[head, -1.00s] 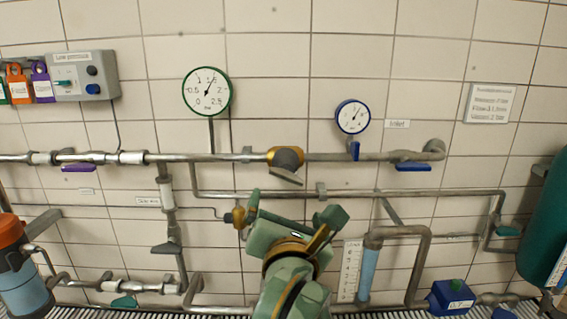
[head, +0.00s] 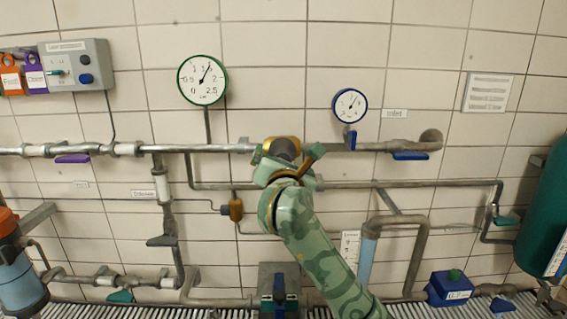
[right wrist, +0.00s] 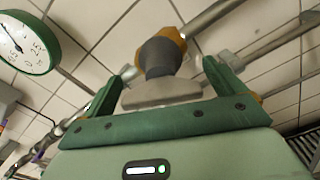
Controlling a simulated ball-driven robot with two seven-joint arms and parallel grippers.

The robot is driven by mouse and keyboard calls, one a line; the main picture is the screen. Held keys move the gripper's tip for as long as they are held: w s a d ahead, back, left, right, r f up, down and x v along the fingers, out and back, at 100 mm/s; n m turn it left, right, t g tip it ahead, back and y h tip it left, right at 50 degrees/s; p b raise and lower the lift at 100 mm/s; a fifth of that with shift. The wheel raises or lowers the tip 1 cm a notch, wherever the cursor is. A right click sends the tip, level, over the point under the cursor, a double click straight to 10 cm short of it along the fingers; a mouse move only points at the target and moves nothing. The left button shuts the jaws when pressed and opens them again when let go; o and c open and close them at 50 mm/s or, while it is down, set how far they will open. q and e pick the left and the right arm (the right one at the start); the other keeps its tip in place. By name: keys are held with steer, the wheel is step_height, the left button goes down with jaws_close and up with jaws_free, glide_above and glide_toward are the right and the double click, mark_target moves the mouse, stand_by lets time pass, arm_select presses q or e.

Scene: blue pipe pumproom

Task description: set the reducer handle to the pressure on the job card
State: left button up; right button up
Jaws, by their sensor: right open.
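The reducer, a brass body (right wrist: 178,40) with a dark knob (right wrist: 158,58) and a pale grey handle bar (right wrist: 160,92), sits on the upper pipe. My right gripper (right wrist: 162,86) is open, with a finger on each side of the handle. I cannot tell whether either finger touches it. In the head view my right gripper (head: 287,155) covers most of the reducer; the dark knob (head: 286,147) shows above it. The green-rimmed gauge (head: 203,80) has its needle near 1.5. The job card (head: 487,92) hangs on the wall at right, its text unreadable. My left gripper is out of view.
A blue-rimmed gauge (head: 350,105) stands right of the reducer, by an "inlet" label. Blue (head: 410,156) and purple (head: 72,159) levers hang on the same pipe. A grey switch box (head: 75,65) is at upper left. A green tank (head: 545,215) stands at right.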

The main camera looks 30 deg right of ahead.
steer(key=shift+c, duration=1.3)
steer(key=c, duration=0.7)
steer(key=m+b, duration=0.2)
steer(key=b, duration=0.1)
steer(key=shift+f+m, duration=0.4)
steer(key=shift+r, duration=0.15)
steer(key=shift+r+m, duration=0.15)
steer(key=shift+m, duration=0.15)
steer(key=o, duration=1)
steer(key=shift+c, duration=0.2)
